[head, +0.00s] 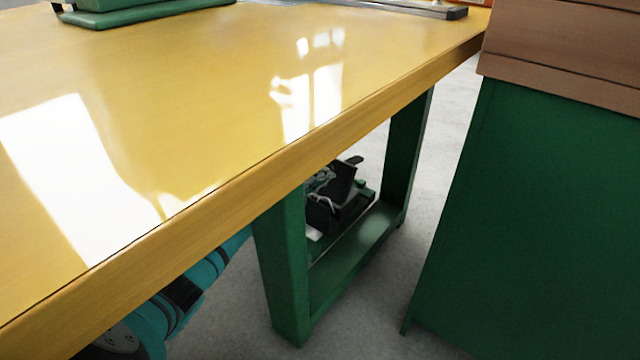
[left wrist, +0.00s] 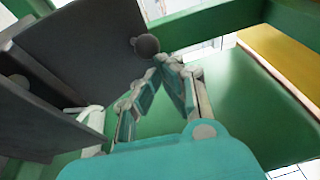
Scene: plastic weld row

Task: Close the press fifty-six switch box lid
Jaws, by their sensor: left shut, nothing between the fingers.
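The switch box (head: 322,213) is a dark box on the green lower shelf under the table, small and partly hidden in the head view. Its dark lid (head: 342,183) appears raised. In the left wrist view, a dark grey panel that looks like the lid (left wrist: 85,45) stands tilted at upper left, with a round dark knob (left wrist: 146,45) at its edge. A second dark panel (left wrist: 35,108) lies below it. My left gripper (left wrist: 158,62) is shut and empty, its fingertips close beside the knob; I cannot tell whether they touch. My right gripper is not in view.
The yellow tabletop (head: 200,90) extends above the shelf, with green legs (head: 283,265) on either side of the opening. The green shelf (left wrist: 235,110) is clear to the right of my gripper. A green cabinet (head: 540,220) stands at the right, across a strip of grey floor.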

